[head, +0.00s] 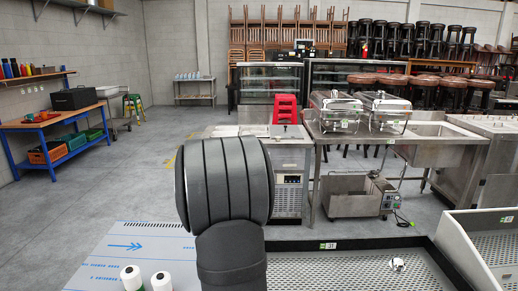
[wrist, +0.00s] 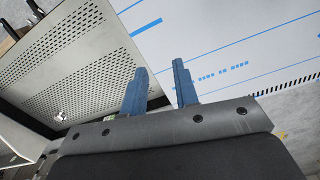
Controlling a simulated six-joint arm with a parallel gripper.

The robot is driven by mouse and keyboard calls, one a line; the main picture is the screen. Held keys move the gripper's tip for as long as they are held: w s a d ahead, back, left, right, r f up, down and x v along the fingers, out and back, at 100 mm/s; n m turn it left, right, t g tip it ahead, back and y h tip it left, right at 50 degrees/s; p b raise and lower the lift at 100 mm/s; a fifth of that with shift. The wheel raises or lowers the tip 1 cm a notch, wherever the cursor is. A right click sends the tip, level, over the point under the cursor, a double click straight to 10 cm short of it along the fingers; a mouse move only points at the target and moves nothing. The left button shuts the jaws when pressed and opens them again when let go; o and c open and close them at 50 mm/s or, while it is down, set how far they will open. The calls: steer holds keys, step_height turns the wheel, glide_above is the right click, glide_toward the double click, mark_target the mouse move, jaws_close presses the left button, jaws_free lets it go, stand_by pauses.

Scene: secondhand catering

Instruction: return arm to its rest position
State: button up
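My gripper shows in the wrist view as two blue fingers (wrist: 160,88) with a clear gap between them. Nothing is between the fingers. Beyond them lie a perforated metal tray (wrist: 75,55) on the left and a white sheet with blue markings (wrist: 220,40) on the right. In the head view my dark arm stands upright in the middle and hides part of the scene; the fingers do not show there.
In the head view the white sheet (head: 105,255) lies left of my arm, with white-topped bottles (head: 132,278) at the front edge. A perforated tray (head: 370,268) is at the right. Behind stand a steel table with chafing dishes (head: 335,112) and a red object (head: 285,108). Open floor lies left.

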steer(key=w+d+f, duration=0.2)
steer(key=d, duration=0.3)
steer(key=w+d+f, duration=0.2)
steer(key=d+f, duration=0.1)
steer(key=d, duration=0.2)
steer(key=shift+w+d, duration=0.25)
steer(key=shift+w, duration=0.1)
steer(key=shift+f, duration=0.1)
steer(key=s+a+r, duration=0.3)
steer(key=s+a, duration=0.1)
steer(key=a, duration=0.3)
steer(key=s+a+r, duration=0.4)
steer(key=a, duration=0.4)
steer(key=shift+a+r+n, duration=0.15)
steer(key=shift+r+n, duration=0.1)
steer(key=shift+n, duration=0.05)
